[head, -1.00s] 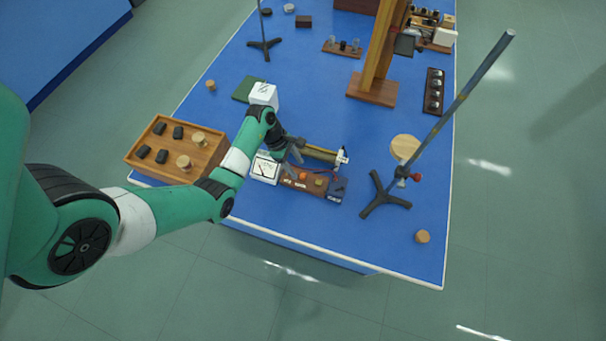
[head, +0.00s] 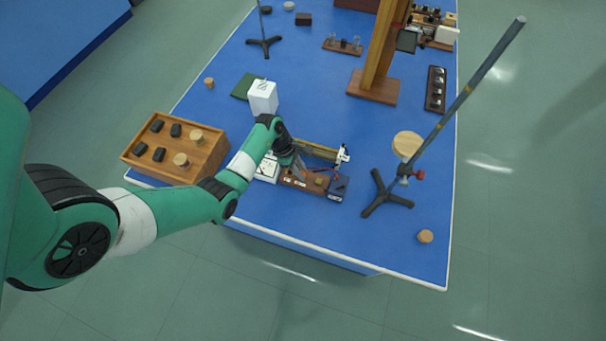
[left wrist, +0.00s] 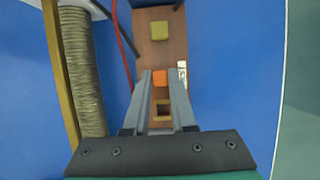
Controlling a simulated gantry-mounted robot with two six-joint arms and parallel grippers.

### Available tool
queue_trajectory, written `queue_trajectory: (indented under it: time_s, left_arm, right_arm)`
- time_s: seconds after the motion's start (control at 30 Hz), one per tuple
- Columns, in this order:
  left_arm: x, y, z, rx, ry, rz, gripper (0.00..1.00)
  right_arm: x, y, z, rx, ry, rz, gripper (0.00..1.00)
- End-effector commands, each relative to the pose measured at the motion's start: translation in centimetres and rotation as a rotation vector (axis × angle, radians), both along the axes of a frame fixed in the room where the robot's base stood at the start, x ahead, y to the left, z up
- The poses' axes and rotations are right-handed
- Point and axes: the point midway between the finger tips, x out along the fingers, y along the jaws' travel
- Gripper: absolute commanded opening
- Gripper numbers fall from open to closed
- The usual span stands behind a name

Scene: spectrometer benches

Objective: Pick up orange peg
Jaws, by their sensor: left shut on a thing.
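The orange peg (left wrist: 159,77) shows in the left wrist view as a small orange block between the fingertips of my left gripper (left wrist: 160,82). The gripper is shut on it, over a brown wooden board (left wrist: 151,53). A square hole (left wrist: 162,110) in the board shows between the fingers, nearer the wrist. A yellow peg (left wrist: 160,31) sits on the board beyond the orange one. In the head view my left gripper (head: 299,170) reaches down at the board (head: 303,184), and the orange peg is hidden there. My right gripper is not in view.
A coil (left wrist: 82,70) lies beside the board, with a red wire (left wrist: 124,40) between. A white meter (head: 267,168) stands left of the board. A stand with a slanted rod (head: 388,194) is to the right. A wooden tray (head: 207,160) holds dark blocks and discs.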

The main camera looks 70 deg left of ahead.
Motion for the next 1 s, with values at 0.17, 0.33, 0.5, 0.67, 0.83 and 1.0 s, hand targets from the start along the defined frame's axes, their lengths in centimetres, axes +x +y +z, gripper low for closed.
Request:
queue_trajectory:
  time_s: [0.17,0.33,0.5,0.67,0.83,1.0]
  left_arm:
    - [0.0,0.0,0.0,0.0,0.0,0.0,0.0]
    - [0.0,0.0,0.2,0.0,0.0,0.0,0.0]
    - [0.0,0.0,1.8,0.0,-0.002,-0.001,0.0]
    - [-0.6,-0.8,4.9,0.0,-0.002,-0.001,0.0]
    - [-3.1,-3.8,9.6,0.001,-0.002,-0.001,0.0]
    - [-6.3,-7.6,11.5,-0.002,0.002,-0.001,0.0]
  right_arm:
    - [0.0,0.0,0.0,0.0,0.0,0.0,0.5]
    - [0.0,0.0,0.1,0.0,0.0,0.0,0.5]
    - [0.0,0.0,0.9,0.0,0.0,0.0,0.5]
    - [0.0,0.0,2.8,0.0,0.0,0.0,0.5]
    - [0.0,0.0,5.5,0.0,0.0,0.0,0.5]
    - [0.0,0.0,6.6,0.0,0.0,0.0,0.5]
